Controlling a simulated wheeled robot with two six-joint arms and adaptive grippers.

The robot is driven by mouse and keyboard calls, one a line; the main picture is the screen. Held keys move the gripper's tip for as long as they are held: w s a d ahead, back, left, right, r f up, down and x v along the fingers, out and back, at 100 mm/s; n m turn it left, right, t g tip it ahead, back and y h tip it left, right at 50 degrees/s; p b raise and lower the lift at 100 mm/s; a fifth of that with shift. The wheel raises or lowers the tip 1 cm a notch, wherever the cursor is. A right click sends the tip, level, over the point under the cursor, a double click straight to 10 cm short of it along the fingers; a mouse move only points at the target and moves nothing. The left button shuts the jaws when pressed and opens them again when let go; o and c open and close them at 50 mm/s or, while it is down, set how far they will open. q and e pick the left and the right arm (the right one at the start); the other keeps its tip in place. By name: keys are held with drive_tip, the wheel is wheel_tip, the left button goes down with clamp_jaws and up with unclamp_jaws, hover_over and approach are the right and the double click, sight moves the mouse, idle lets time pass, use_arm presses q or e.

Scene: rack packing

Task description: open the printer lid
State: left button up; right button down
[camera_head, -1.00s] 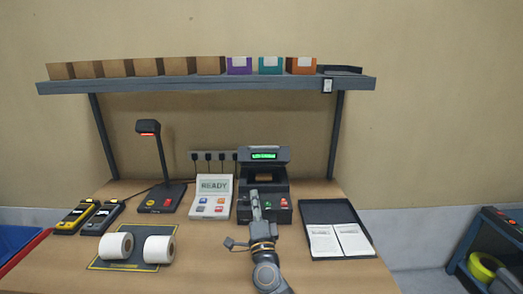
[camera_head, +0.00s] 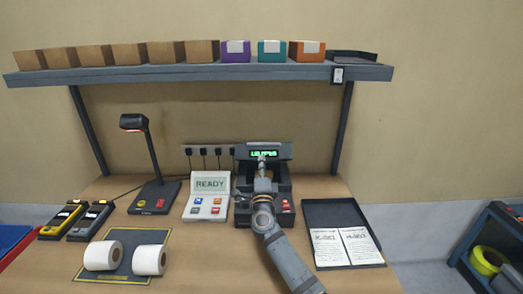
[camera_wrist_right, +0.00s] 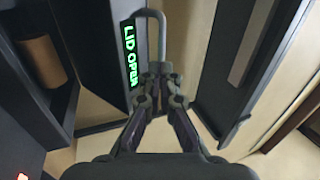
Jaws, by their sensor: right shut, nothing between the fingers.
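The dark printer (camera_head: 243,218) stands at the back of the bench, right of centre. Its lid (camera_head: 283,150) stands raised and carries a green display. In the right wrist view the display (camera_wrist_right: 130,55) reads "LID OPEN". A grey bar handle (camera_wrist_right: 162,28) sticks out from the lid. My right gripper (camera_head: 262,160) is in front of the lid, above the printer body. In the wrist view its fingertips (camera_wrist_right: 160,72) are shut with nothing held, close to the handle; I cannot tell whether they touch it. My left gripper is not in view.
A control box (camera_head: 208,196) reading "READY" stands left of the printer, a black tray (camera_head: 313,215) with labels right of it. Two white rolls lie on a mat (camera_head: 127,277) at front left. A shelf (camera_head: 200,74) with boxes spans above.

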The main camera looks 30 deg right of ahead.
sight(261, 152)
drive_tip(key=x, duration=0.4)
drive_tip(key=shift+r, duration=0.1)
drive_tip(key=shift+w+d, duration=0.2)
drive_tip(key=shift+w, duration=0.1)
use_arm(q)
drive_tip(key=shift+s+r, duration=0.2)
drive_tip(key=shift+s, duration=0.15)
use_arm(e)
drive_tip(key=shift+a+r, duration=0.1)
